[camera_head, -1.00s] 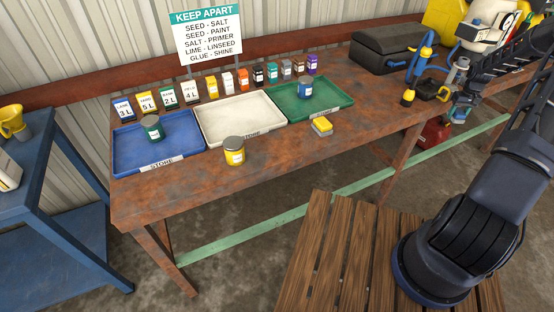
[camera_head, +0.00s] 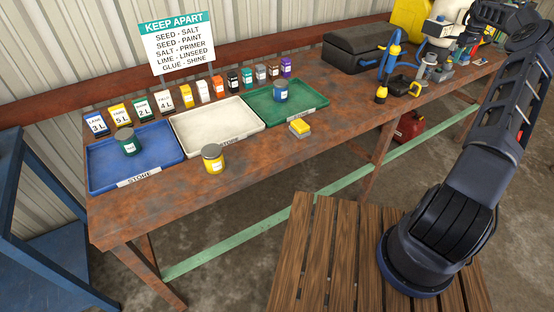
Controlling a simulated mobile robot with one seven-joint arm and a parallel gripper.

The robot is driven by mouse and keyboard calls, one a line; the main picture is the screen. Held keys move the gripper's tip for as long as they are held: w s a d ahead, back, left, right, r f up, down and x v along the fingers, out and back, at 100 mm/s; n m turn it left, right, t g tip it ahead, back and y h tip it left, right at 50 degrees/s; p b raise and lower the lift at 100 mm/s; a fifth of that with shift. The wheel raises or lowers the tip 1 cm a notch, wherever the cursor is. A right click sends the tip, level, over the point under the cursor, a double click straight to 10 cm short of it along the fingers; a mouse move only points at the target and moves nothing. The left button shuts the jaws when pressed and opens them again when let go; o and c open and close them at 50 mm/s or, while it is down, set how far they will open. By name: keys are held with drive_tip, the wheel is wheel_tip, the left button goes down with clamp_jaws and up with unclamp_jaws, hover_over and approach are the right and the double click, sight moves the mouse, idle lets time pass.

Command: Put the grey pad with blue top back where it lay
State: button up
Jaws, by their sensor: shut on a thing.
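My arm rises at the right from the slatted wooden platform and bends left at the top, over the far right end of the rusty bench (camera_head: 250,165). My gripper (camera_head: 447,68) is small and far off there, in front of cluttered bench goods. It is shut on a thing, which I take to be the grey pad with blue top. The pad's outline is too small and crowded to make out clearly, and I cannot tell whether it touches the bench.
A yellow jar (camera_head: 213,160) and a yellow-topped block (camera_head: 300,128) stand in front. A black case (camera_head: 345,58) and blue clamp-like tool (camera_head: 391,58) stand near my gripper.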

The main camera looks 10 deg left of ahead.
drive_tip(key=w+a+n, duration=0.1)
drive_tip(key=a+n, duration=0.1)
drive_tip(key=a, duration=4)
drive_tip(key=s+a+n, duration=0.1)
drive_tip(key=s+a, duration=0.5)
drive_tip(key=a, duration=0.6)
drive_tip(key=s+a, duration=0.6)
drive_tip(key=a, duration=0.6)
drive_tip(key=s+a+n, duration=0.1)
drive_tip(key=s+a, duration=0.4)
drive_tip(key=a, duration=0.7)
drive_tip(key=s+a+n, duration=0.1)
drive_tip(key=s+a, duration=1.4)
drive_tip(key=s, duration=0.1)
drive_tip(key=r+n, duration=0.2)
drive_tip(key=n, duration=0.3)
hover_over(146, 195)
wheel_tip(146, 195, down, 20)
drive_tip(key=shift+d+r, duration=0.1)
drive_tip(key=shift+r, duration=0.1)
